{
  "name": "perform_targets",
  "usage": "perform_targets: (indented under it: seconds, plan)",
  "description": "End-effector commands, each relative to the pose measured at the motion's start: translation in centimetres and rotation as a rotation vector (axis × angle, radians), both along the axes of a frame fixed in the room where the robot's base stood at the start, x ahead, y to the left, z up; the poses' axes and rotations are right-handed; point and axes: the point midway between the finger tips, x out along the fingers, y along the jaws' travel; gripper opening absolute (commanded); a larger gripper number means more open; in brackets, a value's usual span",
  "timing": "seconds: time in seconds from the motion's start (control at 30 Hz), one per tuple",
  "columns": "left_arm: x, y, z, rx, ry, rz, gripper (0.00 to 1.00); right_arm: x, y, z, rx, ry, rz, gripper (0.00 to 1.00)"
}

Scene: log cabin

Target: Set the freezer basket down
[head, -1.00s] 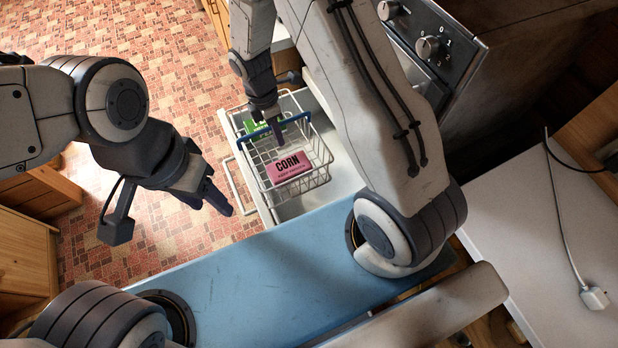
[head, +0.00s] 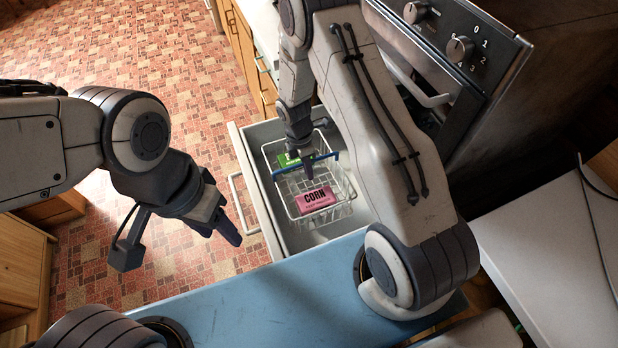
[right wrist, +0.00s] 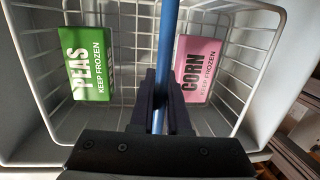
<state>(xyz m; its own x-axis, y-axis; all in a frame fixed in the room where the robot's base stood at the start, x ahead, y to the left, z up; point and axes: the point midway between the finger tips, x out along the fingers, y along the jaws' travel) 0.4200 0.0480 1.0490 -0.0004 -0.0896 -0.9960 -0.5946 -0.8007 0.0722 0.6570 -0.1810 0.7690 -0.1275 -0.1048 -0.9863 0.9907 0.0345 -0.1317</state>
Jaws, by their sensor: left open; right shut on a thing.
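The freezer basket (head: 340,188) is white wire with a blue handle across its top. It is inside the open drawer (head: 238,150); I cannot tell whether its base touches the drawer floor. A green peas pack (head: 288,161) and a pink corn pack (head: 316,200) lie in it. My right gripper (head: 309,170) is shut on the blue handle, which also shows in the right wrist view (right wrist: 168,40) between the fingers (right wrist: 160,108). My left gripper (head: 180,245) is open and empty, over the floor to the left of the drawer.
An oven with knobs (head: 460,50) stands to the right of the drawer. A white surface (head: 550,240) is at the lower right. The tiled floor (head: 150,50) is clear at the upper left. Wooden cabinets (head: 25,265) stand at the left edge.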

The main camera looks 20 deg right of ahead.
Motion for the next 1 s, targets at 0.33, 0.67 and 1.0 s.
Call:
perform_targets:
  seconds: [0.33,0.67,1.0]
  plan:
    - [0.0,0.0,0.3,0.0,0.0,0.0,0.5,0.0,0.0,-3.9,0.0,0.0,0.0,0.0]
    - [0.0,0.0,0.2,0.0,0.0,0.0,0.5,-0.1,0.0,-4.1,0.0,0.001,0.0,0.33]
    - [0.0,0.0,0.2,0.0,0.0,0.0,0.5,0.0,0.0,-4.1,0.0,0.001,0.0,0.44]
